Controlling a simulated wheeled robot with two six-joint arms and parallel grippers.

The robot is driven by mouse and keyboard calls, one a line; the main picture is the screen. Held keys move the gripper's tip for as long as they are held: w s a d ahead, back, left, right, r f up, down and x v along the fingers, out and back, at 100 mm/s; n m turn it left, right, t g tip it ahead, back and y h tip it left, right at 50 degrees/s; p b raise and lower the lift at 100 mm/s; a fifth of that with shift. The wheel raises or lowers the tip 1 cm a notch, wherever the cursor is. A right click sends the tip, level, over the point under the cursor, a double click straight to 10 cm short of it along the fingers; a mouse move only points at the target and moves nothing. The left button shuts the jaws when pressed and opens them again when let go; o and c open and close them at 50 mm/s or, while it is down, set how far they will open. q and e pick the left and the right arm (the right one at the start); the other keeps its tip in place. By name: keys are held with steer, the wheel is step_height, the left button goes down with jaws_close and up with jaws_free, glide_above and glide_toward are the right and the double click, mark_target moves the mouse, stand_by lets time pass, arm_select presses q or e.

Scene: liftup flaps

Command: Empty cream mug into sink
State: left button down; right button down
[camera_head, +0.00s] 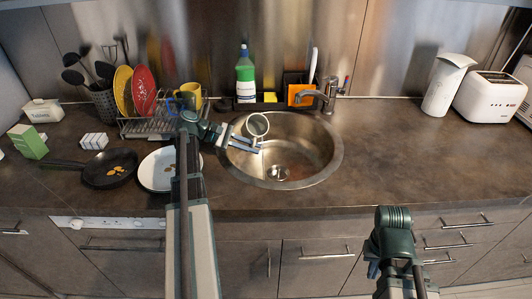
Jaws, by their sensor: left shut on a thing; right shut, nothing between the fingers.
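The cream mug (257,125) is held above the left part of the round metal sink (327,171). It is tilted, with its round opening turned toward the camera; I cannot make out any contents. My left gripper (250,145) is shut on the mug, its fingers at the mug's lower side. The sink's drain (277,173) shows below and to the right of the mug. My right gripper (374,268) is low in front of the drawers, away from the counter top, shut and empty, with its fingers mostly hidden by its arm.
A dish rack with plates and a yellow mug (191,93) is left of the sink. A white plate (154,172) and pan (108,167) lie front left. Counter right of the sink is clear.

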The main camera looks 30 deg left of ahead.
arm_select(q)
steer(key=shift+f, duration=0.2)
steer(key=shift+w+a+r+m+t+y+p, duration=0.2)
steer(key=shift+a+m+t+y+p, duration=0.1)
steer(key=shift+m+y+p, duration=0.3)
stand_by(0.8)
steer(key=shift+w+a+f+m+t+y, duration=0.1)
steer(key=shift+a+f+m+t+y, duration=0.2)
steer(key=shift+f+y, duration=0.35)
stand_by(0.7)
steer(key=shift+w+a+r+m+t+y+p, duration=0.15)
steer(key=shift+r+m+t+y+p, duration=0.2)
steer(key=shift+y, duration=0.2)
stand_by(0.6)
steer(key=shift+s+d+f+m+t+y+b, duration=0.25)
steer(key=shift+d+f+m+y+b, duration=0.1)
steer(key=shift+f+m+y, duration=0.15)
stand_by(0.8)
steer(key=shift+a+r+m+y, duration=0.15)
steer(key=shift+m+y, duration=0.1)
steer(key=shift+y, duration=0.15)
